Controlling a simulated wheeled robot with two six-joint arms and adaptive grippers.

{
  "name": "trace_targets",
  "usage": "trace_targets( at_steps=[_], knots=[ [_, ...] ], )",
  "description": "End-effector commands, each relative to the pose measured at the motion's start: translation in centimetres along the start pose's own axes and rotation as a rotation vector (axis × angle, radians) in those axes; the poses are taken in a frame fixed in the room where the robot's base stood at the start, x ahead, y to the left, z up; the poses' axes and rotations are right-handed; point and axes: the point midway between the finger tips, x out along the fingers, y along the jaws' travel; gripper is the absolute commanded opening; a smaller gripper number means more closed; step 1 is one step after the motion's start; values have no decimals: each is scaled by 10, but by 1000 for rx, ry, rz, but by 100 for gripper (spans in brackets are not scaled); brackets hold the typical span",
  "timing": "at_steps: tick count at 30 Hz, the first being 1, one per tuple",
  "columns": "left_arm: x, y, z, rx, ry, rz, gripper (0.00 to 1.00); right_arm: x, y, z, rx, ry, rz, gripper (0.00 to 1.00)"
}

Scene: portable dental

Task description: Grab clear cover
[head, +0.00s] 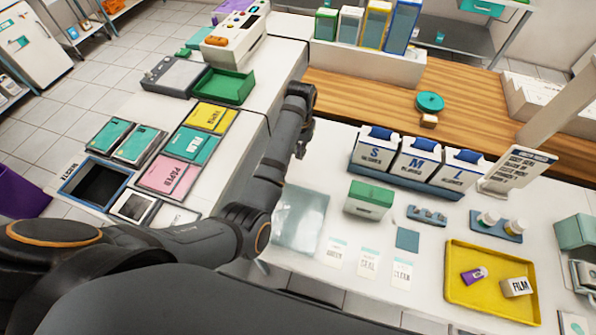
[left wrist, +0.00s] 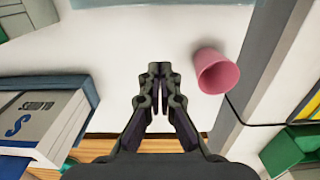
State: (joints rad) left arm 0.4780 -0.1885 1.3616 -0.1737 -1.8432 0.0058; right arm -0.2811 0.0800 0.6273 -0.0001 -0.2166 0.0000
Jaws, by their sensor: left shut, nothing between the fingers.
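The clear cover (head: 300,218) is a see-through, slightly shiny sheet lying flat on the white counter in the head view, right beside my left arm. The arm may hide part of its left side. My left gripper (head: 301,150) is above the counter beyond the cover, apart from it. In the left wrist view the left gripper (left wrist: 159,72) has its fingers together with nothing between them, over bare white counter. A pale teal edge shows at the top of that view; I cannot tell if it is the cover. My right gripper is not in view.
A pink cup (left wrist: 217,72) stands near the left gripper. Boxes marked S (head: 374,150), M and L stand in a blue holder. A green-and-white box (head: 369,200), labelled cards (head: 368,262) and a yellow tray (head: 490,280) lie to the right.

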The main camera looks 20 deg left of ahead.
Motion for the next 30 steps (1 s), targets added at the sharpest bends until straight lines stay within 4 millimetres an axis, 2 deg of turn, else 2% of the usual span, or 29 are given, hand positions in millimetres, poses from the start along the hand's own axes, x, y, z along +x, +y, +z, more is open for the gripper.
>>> trace_targets(
  at_steps=[1, 3, 7, 11, 16, 17, 18, 21, 25, 30],
  knots=[
    [3, 0, 0, 0, -2, 0, 0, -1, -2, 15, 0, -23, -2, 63],
    [10, 0, 1, 0, -4, 0, 0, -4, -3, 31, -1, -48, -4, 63],
    [33, 0, 1, 0, -5, -1, 0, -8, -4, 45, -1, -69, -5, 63],
    [62, 0, 1, 1, -5, -1, 0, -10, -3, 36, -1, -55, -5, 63],
    [99, -1, 1, -1, -4, -1, 0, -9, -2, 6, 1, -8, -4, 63],
    [101, 0, 4, -1, -4, 0, 0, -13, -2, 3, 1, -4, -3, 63],
    [94, 0, 13, -1, -3, 1, 0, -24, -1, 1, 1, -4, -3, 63],
    [95, 0, 27, -1, -1, 1, 0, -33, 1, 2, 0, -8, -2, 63],
    [97, 0, 37, 0, 0, 0, 0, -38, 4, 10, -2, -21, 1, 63],
    [99, 0, 41, 0, 1, 0, 0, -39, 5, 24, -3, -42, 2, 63]
  ],
)
